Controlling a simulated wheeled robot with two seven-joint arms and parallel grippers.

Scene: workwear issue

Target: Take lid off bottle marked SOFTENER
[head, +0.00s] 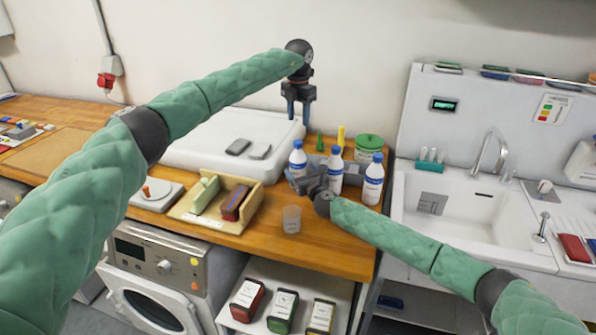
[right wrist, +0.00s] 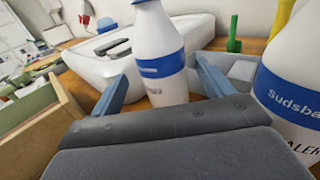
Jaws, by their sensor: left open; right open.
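Three white bottles with blue labels and blue caps stand near the counter's right end: a left one (head: 298,157), a middle one (head: 335,172) and a right one (head: 373,182). I cannot read SOFTENER on any of them. My right gripper (head: 301,177) is open, low in front of the left bottle. In the right wrist view a bottle (right wrist: 162,65) stands between its open fingers, its top cut off. Another bottle (right wrist: 292,90) at the right edge shows "Sudsba" and "ALER". My left gripper (head: 298,113) is open and empty, pointing down, higher up behind the bottles.
A clear cup (head: 291,219) stands near the counter's front edge. A wooden tray (head: 190,205) with blocks lies left of it. A green-lidded tub (head: 369,143) and a yellow upright item (head: 341,137) stand behind the bottles. A sink (head: 470,205) is to the right.

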